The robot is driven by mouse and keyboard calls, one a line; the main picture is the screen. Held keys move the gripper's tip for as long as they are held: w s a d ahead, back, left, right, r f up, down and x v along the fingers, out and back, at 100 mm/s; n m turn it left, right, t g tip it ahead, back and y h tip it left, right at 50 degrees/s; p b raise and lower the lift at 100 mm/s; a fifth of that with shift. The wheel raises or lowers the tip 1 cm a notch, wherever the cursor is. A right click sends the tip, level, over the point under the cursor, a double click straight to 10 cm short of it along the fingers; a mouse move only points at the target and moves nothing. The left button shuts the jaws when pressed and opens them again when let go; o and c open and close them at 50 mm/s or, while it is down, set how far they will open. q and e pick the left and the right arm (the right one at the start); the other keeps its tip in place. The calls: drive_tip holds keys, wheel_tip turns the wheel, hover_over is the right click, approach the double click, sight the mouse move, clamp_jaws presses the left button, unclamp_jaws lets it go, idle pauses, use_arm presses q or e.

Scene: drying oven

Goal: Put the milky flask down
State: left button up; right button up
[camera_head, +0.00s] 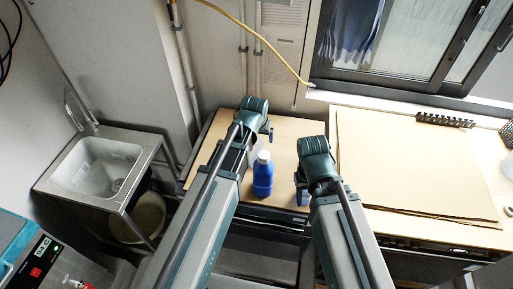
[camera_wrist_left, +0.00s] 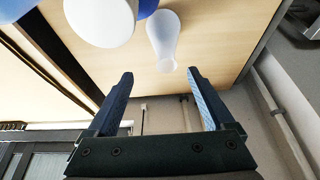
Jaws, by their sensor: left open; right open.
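The milky flask (camera_wrist_left: 162,35) is a pale white, narrow-necked shape against the light wooden tabletop in the left wrist view. My left gripper (camera_wrist_left: 160,72) is open, its two dark blue fingers apart with nothing clasped between them. In the head view the left gripper (camera_head: 268,131) hangs over the table, partly hidden by its own wrist. The flask is mostly hidden there by my left arm. My right gripper (camera_head: 302,196) is open near the table's front edge, right of a blue bottle; its fingers are mostly hidden.
The blue bottle (camera_head: 263,178) with a white cap stands upright between my arms; its cap (camera_wrist_left: 100,20) shows beside the flask in the left wrist view. A sink (camera_head: 97,165) is at the left. A large tan board (camera_head: 410,165) and a dark rack (camera_head: 445,120) are at the right.

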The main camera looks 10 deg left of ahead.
sight(260, 147)
use_arm(q)
drive_tip(key=b+x, duration=0.7)
drive_tip(key=x, duration=0.1)
drive_tip(key=shift+w+a+r, duration=0.1)
drive_tip(key=shift+w+a, duration=0.05)
drive_tip(key=shift+w, duration=0.15)
drive_tip(key=shift+w+f+b, duration=0.25)
drive_tip(key=shift+f+b, duration=0.05)
drive_tip(key=shift+b, duration=0.2)
use_arm(e)
wheel_tip(260, 147, down, 8)
drive_tip(key=shift+w+a, duration=0.15)
drive_tip(key=shift+w, duration=0.2)
use_arm(q)
drive_tip(key=b+x, duration=0.4)
drive_tip(key=x, duration=0.1)
drive_tip(key=shift+w+a+b, duration=0.2)
drive_tip(key=shift+a+b, duration=0.15)
drive_tip(key=shift+a, duration=0.05)
use_arm(e)
wheel_tip(260, 147, down, 4)
drive_tip(key=shift+f, duration=0.25)
use_arm(q)
clamp_jaws()
